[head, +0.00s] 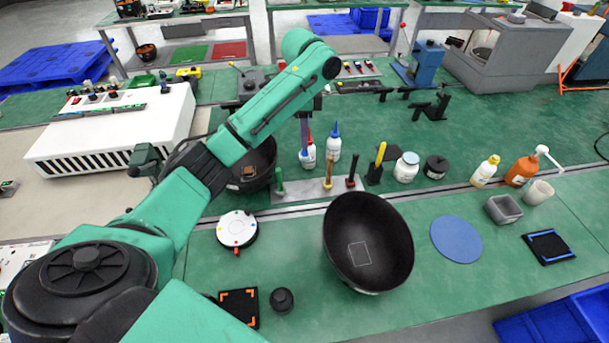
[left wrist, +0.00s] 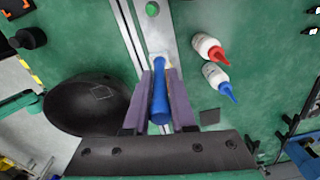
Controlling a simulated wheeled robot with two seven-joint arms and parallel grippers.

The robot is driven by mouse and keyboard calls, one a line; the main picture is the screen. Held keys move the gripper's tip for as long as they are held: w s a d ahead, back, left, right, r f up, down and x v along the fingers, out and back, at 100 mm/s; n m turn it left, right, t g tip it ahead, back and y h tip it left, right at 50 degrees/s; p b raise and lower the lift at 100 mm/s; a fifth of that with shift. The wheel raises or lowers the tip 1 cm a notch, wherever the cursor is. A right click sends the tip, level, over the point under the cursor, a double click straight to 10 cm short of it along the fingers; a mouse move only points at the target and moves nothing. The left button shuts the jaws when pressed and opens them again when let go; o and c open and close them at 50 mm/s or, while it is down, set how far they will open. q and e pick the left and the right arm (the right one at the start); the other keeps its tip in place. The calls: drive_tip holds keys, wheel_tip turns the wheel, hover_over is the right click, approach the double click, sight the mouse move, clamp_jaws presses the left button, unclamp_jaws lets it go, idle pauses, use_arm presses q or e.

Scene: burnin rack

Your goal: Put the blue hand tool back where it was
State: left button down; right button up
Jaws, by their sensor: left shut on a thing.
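The rack's grey plate (left wrist: 153,25) shows just beyond the fingertips. I cannot tell whether the tool touches the rack. The rack bears a green tool (head: 279,181), a yellow-handled tool (head: 328,172) and a black tool (head: 351,172). My right gripper is not in view.
A red-tipped bottle (head: 307,155) and a blue-tipped bottle (head: 333,147) stand close behind the rack. A large black bowl (head: 342,225) stands in front of it, and another dark bowl (head: 262,175) at its left. A white round device (head: 237,229) sits at front left.

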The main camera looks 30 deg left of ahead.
sight(304, 151)
use_arm(q)
wheel_tip(304, 151, down, 6)
drive_tip(key=shift+r+p, duration=0.1)
drive_tip(key=shift+p, duration=0.65)
wheel_tip(304, 151, down, 8)
drive_tip(key=shift+w+a+f+p, duration=0.15)
drive_tip(key=shift+f+p, duration=0.1)
drive_tip(key=shift+p, duration=0.25)
drive_tip(key=shift+w+f, duration=0.15)
drive_tip(key=shift+f, duration=0.1)
drive_tip(key=c, duration=0.7)
unclamp_jaws()
drive_tip(key=shift+c, duration=0.2)
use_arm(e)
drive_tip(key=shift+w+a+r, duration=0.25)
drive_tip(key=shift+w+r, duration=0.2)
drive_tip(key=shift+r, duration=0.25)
